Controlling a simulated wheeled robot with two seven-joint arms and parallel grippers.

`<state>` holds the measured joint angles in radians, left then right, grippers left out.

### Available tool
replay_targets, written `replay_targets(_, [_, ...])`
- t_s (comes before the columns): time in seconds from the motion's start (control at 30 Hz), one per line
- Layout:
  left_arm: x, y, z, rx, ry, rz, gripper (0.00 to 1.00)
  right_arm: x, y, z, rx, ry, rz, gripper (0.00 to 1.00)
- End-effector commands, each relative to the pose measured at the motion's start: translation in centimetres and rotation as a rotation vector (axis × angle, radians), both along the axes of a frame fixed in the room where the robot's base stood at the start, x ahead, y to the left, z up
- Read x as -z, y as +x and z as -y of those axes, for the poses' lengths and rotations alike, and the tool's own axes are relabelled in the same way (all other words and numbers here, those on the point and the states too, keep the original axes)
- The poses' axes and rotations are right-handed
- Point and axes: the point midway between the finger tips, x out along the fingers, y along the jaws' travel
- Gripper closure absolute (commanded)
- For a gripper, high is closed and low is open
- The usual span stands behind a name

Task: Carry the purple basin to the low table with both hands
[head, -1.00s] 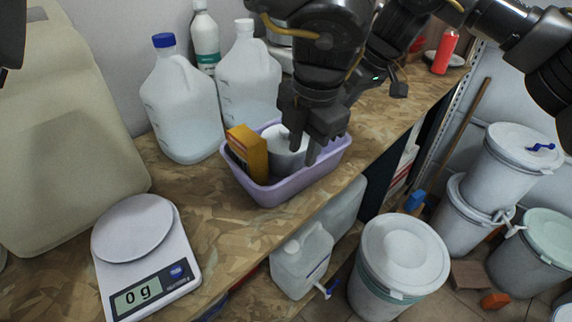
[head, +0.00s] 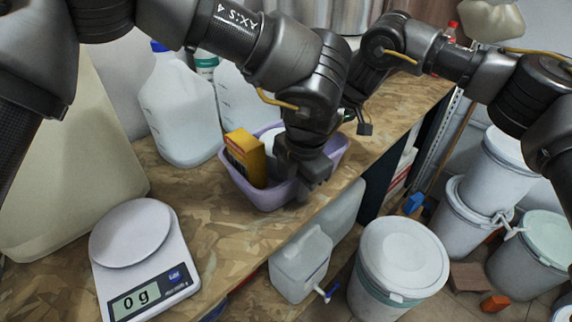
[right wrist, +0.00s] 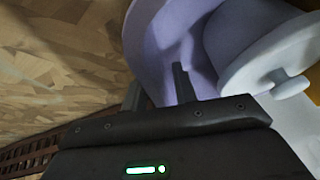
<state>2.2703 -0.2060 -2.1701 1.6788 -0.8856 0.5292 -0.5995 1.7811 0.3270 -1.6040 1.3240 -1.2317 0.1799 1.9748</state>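The light purple basin (head: 262,197) sits on the wood-chip counter, holding an orange-yellow box (head: 246,155) and a white lidded tub that my left gripper largely hides. My left gripper (head: 314,180) is low at the basin's near right side, its fingers overlapping the rim; their gap is hidden. In the right wrist view, my right gripper (right wrist: 158,88) has one finger inside the basin (right wrist: 150,45) and one outside, with the wall between. Whether they press on it is unclear. The tub's lid (right wrist: 262,55) is close beside. I cannot make out the low table.
A white scale (head: 145,255) reading 0 g stands left of the basin on the counter (head: 225,250). Translucent jugs (head: 180,110) stand close behind the basin. Below the counter edge are a jug (head: 300,265) and several white lidded drums (head: 400,262).

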Motion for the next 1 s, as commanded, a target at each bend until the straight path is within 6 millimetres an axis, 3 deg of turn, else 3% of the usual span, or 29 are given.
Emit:
replay_targets(0.47, [1.09, 0.1, -0.14, -0.001, 0.001, -0.001, 0.72, 0.98, 0.22, -0.35, 0.0, 0.0, 0.0, 0.72])
replay_targets(0.7, [1.07, 0.1, -0.13, -0.001, 0.001, -0.001, 1.0, 0.96, 0.23, -0.34, 0.0, 0.0, 0.0, 1.0])
replay_targets(1.0, [1.05, 0.1, -0.12, -0.001, 0.001, -0.001, 1.0, 0.96, 0.23, -0.31, 0.0, -0.001, 0.001, 1.0])
